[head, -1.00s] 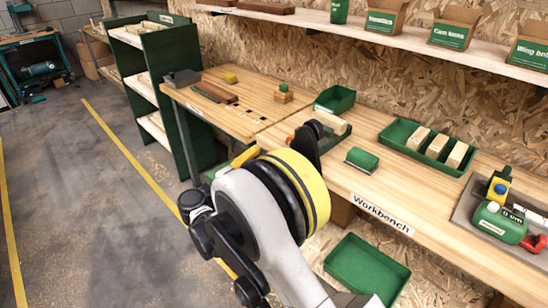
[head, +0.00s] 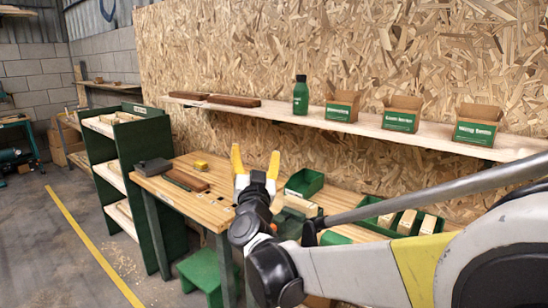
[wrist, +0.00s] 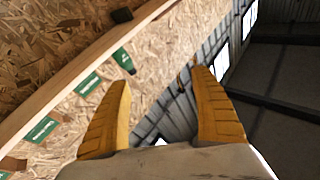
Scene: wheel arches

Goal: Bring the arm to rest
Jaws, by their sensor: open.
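My gripper (head: 255,165) shows in the head view with its yellow fingers pointing up, in front of the chipboard wall and above the workbench (head: 213,213). In the wrist view my gripper (wrist: 160,115) has its two yellow fingers spread wide apart with nothing between them. My arm reaches in from the right of the head view and hides part of the bench's right side.
A shelf (head: 350,127) on the wall holds a green bottle (head: 300,96) and several labelled cartons. Green trays (head: 304,183) and wooden blocks lie on the bench. A green rack (head: 125,180) stands left. The floor (head: 60,270) at the left is clear.

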